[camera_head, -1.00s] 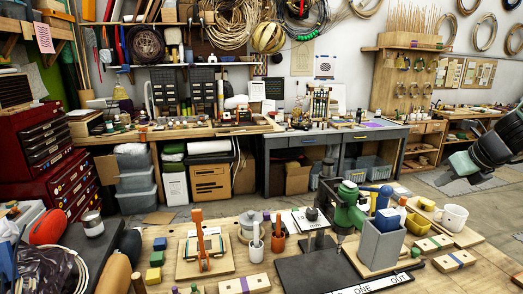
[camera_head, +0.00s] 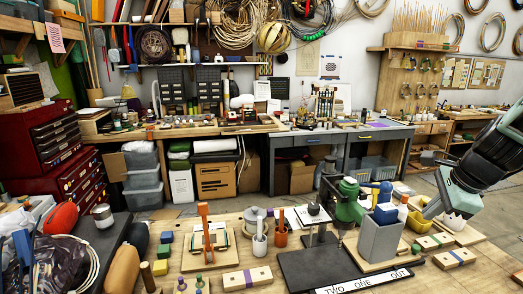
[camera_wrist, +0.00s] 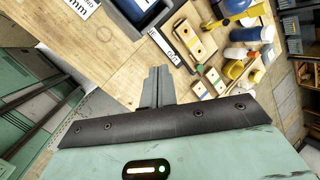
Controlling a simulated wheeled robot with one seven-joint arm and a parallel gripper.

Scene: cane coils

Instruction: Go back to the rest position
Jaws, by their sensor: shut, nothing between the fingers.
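The green-grey arm comes in from the right edge. In the wrist view my gripper (camera_wrist: 157,88) has its grey fingers together, empty, above bare bench wood (camera_wrist: 115,70). I cannot tell the exact height above the bench.
Left of my gripper stand a grey bin (camera_head: 378,240) and a green drill-like machine (camera_head: 350,205). Wooden blocks with coloured strips (camera_head: 453,258) lie in front. A red drawer chest (camera_head: 55,150) stands at far left. Floor shows behind the bench.

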